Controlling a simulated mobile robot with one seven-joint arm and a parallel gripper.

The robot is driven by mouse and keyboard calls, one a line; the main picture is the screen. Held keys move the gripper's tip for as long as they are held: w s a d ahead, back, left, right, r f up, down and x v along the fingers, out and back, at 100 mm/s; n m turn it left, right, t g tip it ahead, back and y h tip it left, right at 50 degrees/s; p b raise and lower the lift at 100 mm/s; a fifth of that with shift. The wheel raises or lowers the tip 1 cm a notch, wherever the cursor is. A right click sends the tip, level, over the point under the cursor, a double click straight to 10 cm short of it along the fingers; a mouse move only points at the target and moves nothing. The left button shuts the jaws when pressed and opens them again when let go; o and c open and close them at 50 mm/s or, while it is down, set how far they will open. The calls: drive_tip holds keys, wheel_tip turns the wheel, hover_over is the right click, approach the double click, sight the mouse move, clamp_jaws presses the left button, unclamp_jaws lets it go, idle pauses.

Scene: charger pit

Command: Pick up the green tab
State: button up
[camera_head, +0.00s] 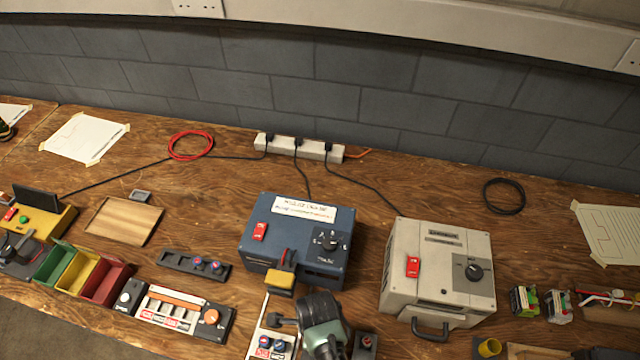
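The left block (525,301) has a green and yellow top. My gripper cannot be made out in this view.
A blue charger box (295,240) and a beige charger box (438,268) stand mid-bench. A dark grey-green drill-like tool (325,335) is at the bottom centre. A power strip (300,148) lies near the wall. Bare wood lies between the beige box and the black cable coil (504,196).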

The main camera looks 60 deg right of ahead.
clamp_jaws()
drive_tip(key=shift+r, duration=0.15)
idle(0.4)
